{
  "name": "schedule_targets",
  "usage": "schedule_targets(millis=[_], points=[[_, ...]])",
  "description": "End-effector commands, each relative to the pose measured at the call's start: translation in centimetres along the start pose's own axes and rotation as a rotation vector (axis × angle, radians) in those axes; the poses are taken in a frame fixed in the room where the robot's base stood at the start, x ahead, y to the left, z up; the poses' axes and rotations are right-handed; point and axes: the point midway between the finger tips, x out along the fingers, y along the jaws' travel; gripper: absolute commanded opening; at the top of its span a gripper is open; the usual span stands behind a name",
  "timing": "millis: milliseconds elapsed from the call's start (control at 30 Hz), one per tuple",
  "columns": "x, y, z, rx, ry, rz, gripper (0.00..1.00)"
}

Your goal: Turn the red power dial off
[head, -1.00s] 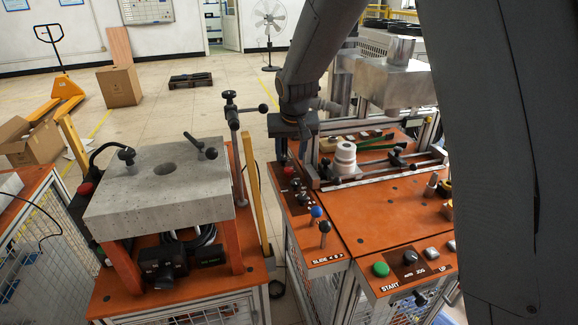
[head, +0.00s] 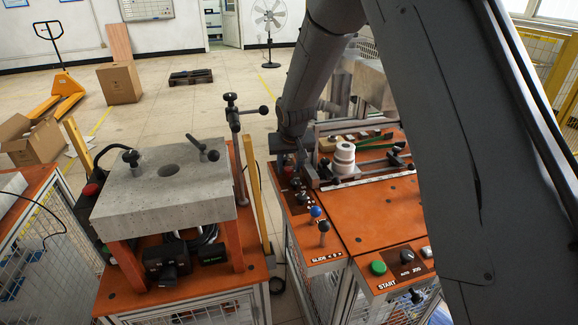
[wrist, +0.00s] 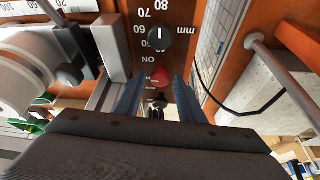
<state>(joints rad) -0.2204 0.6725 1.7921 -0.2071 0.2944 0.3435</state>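The red power dial (wrist: 158,76) sits on a dark panel in the wrist view, below an upside-down ON label (wrist: 150,58). My gripper (wrist: 160,83) is open, with its two blue fingers on either side of the dial and a visible gap to each. Whether the fingertips reach the dial's depth is hard to tell. In the head view my gripper (head: 287,160) is over the small control panel on the orange bench, and the dial there is mostly hidden.
A black knob (wrist: 159,38) with a millimetre scale is above the red dial, and another black knob (wrist: 160,105) is below it. A white stepped cylinder (head: 343,160) and rail stand beside the panel. A blue-topped lever (head: 316,212) stands in front.

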Motion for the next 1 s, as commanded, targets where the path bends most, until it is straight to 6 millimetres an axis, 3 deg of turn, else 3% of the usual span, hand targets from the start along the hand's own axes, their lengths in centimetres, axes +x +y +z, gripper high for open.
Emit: schedule_targets(millis=[33, 200, 1000], points=[[-0.01, 0.0, 0.0, 0.0, 0.0, 0.0, 0.26], [-0.01, -0.01, 0.01, 0.0, 0.0, 0.0, 0.02], [0.33, 0.38, -0.09, -0.268, -0.001, -0.11, 0.02]])
